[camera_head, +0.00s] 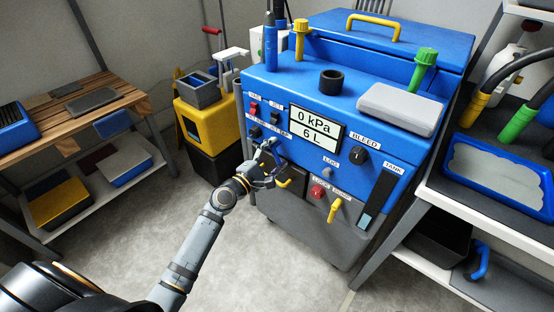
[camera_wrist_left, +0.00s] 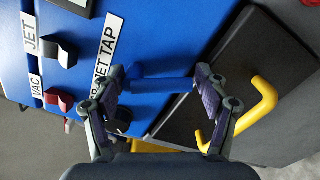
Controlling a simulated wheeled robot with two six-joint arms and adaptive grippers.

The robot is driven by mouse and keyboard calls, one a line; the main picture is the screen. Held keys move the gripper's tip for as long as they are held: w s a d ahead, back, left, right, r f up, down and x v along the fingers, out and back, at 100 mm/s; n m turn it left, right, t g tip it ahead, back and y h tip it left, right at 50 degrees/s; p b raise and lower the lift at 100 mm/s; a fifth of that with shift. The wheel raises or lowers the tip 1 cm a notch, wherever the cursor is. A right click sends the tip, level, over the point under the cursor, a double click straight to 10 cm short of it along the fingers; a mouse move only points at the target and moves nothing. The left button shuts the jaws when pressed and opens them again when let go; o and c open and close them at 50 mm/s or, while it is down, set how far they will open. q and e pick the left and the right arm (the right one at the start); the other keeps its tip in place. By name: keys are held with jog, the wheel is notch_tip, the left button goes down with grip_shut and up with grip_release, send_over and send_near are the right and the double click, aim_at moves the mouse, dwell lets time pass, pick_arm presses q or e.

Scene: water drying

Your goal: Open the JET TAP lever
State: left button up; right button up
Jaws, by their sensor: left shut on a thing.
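The blue machine (camera_head: 300,85) has a white JET TAP label (camera_wrist_left: 108,42) on its front. A short blue lever (camera_wrist_left: 160,86) lies beside that label and spans the space between the fingers of my left gripper (camera_wrist_left: 160,92) in the left wrist view. The gripper is shut on this lever. In the head view my left gripper (camera_head: 266,166) is at the machine's front, below the display, and its fingers hide most of the lever.
A yellow handle (camera_wrist_left: 262,108) on a dark panel is close to the right finger. Black (camera_wrist_left: 62,54) and red (camera_wrist_left: 58,100) switches are on the left. The head view shows a BLEED knob (camera_head: 359,155), a red button (camera_head: 318,191) and a yellow lever (camera_head: 335,211).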

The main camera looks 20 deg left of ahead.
pick_arm(q)
jog(key=m+b, duration=0.1)
jog(key=f+m+b, duration=0.1)
jog(key=m, duration=0.1)
jog(key=shift+w+a, duration=0.1)
jog(key=shift+a, duration=0.2)
jog(key=shift+w+a+m+b, duration=0.1)
jog(key=shift+a+m+b, duration=0.15)
jog(key=shift+m+b, duration=0.65)
pick_arm(e)
jog(key=shift+w+a+f+t+y+p, duration=0.15)
jog(key=shift+w+a+f+t, duration=0.15)
jog(key=shift+f, duration=0.4)
jog(key=shift+w+a+f+t+y+p, duration=0.15)
jog(key=shift+f+t, duration=0.2)
jog(key=shift+f, duration=0.35)
jog(key=shift+w+a+f+t+y+p, duration=0.1)
jog(key=shift+a+f+t, duration=0.2)
jog(key=shift+f, duration=0.4)
pick_arm(q)
jog(key=shift+m, duration=0.4)
jog(key=o, duration=1.1)
jog(key=shift+w+a, duration=0.1)
jog(key=shift+w, duration=0.05)
jog(key=shift+c, duration=0.2)
jog(key=shift+r, duration=0.1)
